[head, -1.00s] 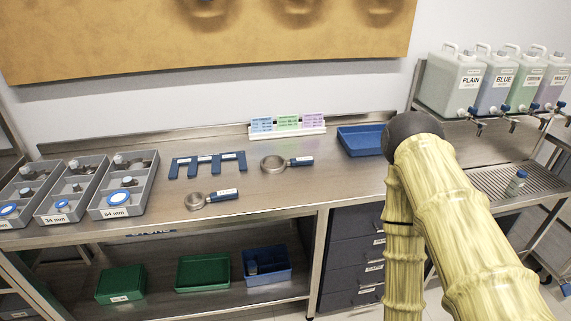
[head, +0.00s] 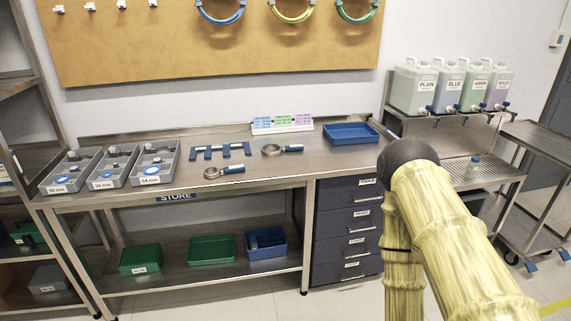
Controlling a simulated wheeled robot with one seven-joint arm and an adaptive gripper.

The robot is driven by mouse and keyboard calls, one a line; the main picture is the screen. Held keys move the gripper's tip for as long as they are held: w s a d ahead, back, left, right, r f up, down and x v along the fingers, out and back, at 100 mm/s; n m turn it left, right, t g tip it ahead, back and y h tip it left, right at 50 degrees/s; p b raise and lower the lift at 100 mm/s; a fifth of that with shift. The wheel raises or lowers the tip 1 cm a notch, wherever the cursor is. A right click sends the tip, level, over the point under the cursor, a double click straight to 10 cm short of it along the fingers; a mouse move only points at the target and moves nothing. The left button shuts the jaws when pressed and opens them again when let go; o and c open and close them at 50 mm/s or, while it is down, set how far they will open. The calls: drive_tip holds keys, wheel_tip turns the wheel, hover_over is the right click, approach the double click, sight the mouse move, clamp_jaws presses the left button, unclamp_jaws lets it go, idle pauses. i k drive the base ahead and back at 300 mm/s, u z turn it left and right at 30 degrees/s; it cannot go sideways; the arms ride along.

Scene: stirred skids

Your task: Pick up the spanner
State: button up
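I cannot tell which one the task means. My arm shows at the right, bent, with its links in front of the drawers and the shelf. My gripper is out of view, so its state does not show.
A blue comb-shaped rack (head: 220,153) lies beside the tools. Grey bins (head: 153,181) stand at the bench's left end, and a blue tray (head: 351,140) at its right. Labelled jugs (head: 415,90) stand farther right. The bench front between bins and tray is mostly clear.

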sight(291, 148)
drive_tip(key=u, duration=0.95)
drive_tip(key=i, duration=1.4)
drive_tip(key=z, duration=0.7)
